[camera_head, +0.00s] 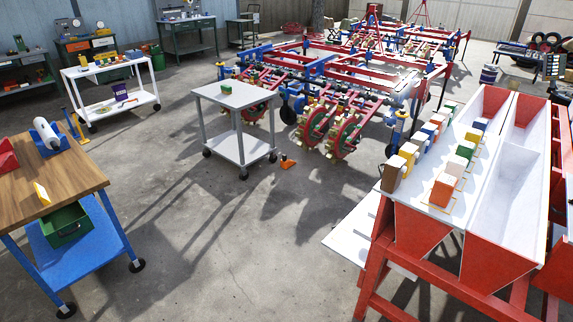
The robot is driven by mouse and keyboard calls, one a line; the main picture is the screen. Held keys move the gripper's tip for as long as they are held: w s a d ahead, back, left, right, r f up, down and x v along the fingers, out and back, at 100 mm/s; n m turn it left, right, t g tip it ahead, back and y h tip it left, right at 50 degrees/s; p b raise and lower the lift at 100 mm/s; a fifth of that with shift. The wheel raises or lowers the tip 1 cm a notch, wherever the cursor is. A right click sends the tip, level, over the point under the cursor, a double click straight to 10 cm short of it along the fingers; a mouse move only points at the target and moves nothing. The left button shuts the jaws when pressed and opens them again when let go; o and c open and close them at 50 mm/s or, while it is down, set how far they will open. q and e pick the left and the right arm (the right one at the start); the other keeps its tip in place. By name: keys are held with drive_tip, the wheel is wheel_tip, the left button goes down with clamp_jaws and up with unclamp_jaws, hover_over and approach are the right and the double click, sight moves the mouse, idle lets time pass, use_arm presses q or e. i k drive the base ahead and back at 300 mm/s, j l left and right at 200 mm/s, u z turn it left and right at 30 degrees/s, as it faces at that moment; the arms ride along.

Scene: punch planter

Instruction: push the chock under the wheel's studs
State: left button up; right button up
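A small orange block with a dark part (287,162), which looks like the chock, lies on the concrete floor just right of the small white cart. It is too small to tell its exact shape. The red and blue planter machine stands behind it. Its nearest studded wheel (346,135) has a red rim and pale studs low by the floor. A second studded wheel (318,125) is just left of it. The orange block is apart from both wheels, to their left and nearer me. Neither of my grippers is in view.
The white wheeled cart (231,97) stands left of the orange block. A wood-topped bench (75,180) is at left. A red-legged hopper stand (410,235) with several coloured boxes fills the right. The concrete floor (225,250) between them is clear.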

sight(285, 164)
drive_tip(key=i+u, duration=0.4)
drive_tip(key=i, duration=1.95)
drive_tip(key=j, duration=0.1)
